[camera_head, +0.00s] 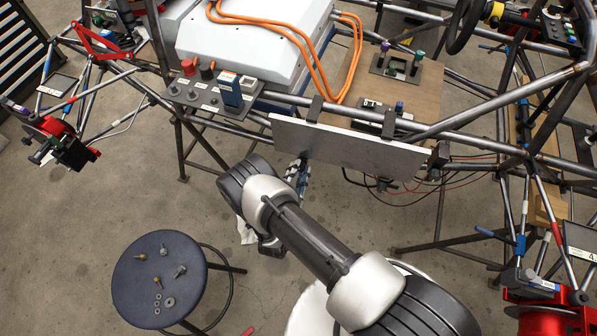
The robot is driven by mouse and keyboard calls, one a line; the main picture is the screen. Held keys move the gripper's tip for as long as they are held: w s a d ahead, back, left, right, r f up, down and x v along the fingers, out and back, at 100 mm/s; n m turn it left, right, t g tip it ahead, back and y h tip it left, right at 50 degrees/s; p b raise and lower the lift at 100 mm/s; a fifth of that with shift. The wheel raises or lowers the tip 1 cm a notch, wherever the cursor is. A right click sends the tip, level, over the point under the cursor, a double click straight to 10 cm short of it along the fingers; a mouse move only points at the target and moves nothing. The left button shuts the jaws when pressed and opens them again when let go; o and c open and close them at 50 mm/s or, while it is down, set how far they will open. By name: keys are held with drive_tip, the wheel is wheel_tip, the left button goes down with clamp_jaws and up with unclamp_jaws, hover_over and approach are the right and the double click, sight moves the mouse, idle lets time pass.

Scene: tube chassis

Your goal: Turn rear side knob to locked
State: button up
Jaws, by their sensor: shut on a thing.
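The tube chassis (472,122) spans the upper part of the view. My arm reaches up from the lower right, and its wrist bends at the chassis side. My gripper (299,171) is partly visible beyond the wrist, near the lower left end of a pale plate (352,146) on the side rail. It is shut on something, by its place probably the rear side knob. The knob itself is hidden, so its marking and its turned position cannot be read.
A grey panel with a blue switch (230,92) stands left of the plate. A white box (255,45) with orange cables lies behind. A round dark stool (135,285) with loose fasteners stands at lower left. Thin wires (411,190) hang below the plate's right end.

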idle(0.4)
drive_tip(key=o, duration=1.1)
drive_tip(key=shift+c, duration=0.2)
drive_tip(key=v, duration=1.2)
drive_tip(key=shift+s, duration=0.1)
